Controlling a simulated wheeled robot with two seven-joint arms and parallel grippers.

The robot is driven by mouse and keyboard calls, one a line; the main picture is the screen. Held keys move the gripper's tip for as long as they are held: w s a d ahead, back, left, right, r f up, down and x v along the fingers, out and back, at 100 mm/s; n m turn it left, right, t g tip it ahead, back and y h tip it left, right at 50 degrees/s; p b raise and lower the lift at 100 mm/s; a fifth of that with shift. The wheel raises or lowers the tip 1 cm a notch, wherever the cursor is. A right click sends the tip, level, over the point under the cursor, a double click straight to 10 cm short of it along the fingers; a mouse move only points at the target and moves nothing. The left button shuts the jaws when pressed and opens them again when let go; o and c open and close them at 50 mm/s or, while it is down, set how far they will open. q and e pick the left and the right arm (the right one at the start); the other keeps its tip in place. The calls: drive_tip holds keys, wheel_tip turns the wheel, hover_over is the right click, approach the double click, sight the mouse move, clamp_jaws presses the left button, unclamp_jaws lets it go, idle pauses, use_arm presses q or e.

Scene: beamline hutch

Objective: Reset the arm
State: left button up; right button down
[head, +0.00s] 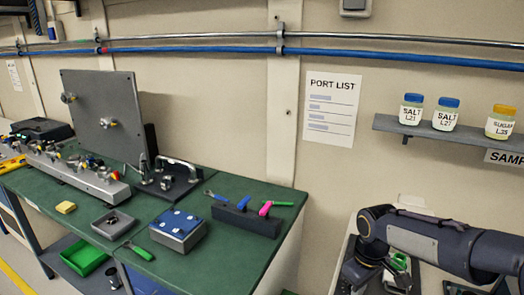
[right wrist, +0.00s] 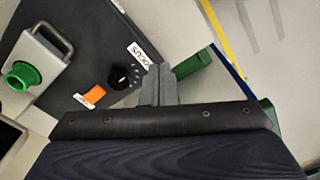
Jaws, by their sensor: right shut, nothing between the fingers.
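My right arm (head: 440,241) comes in from the right edge of the head view, low over a pale surface. Its wrist bends down at the left end, and I cannot make out the fingertips there. In the right wrist view my right gripper (right wrist: 159,88) is shut, with nothing between its fingers. The fingers are just right of a dark panel with a black knob (right wrist: 121,78) beside a label that seems to read FOCUS and an orange switch (right wrist: 93,95). I cannot tell whether they touch the panel. My left gripper is not in view.
A pale box with a green button (right wrist: 22,76) is at the left of the wrist view. In the head view, a green bench (head: 190,195) holds a blue-topped box (head: 178,229) and a tool rack (head: 245,219). A shelf (head: 393,126) with three jars is above my right arm.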

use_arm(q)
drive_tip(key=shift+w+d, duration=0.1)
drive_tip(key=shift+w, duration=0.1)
use_arm(e)
drive_tip(key=s+a+r+m+t+y, duration=0.1)
drive_tip(key=s+m, duration=0.3)
drive_tip(key=s, duration=0.7)
drive_tip(key=s+a+r+m+t+y, duration=0.1)
drive_tip(key=s+r+m+t, duration=0.3)
drive_tip(key=s, duration=0.7)
drive_tip(key=shift+y, duration=0.9)
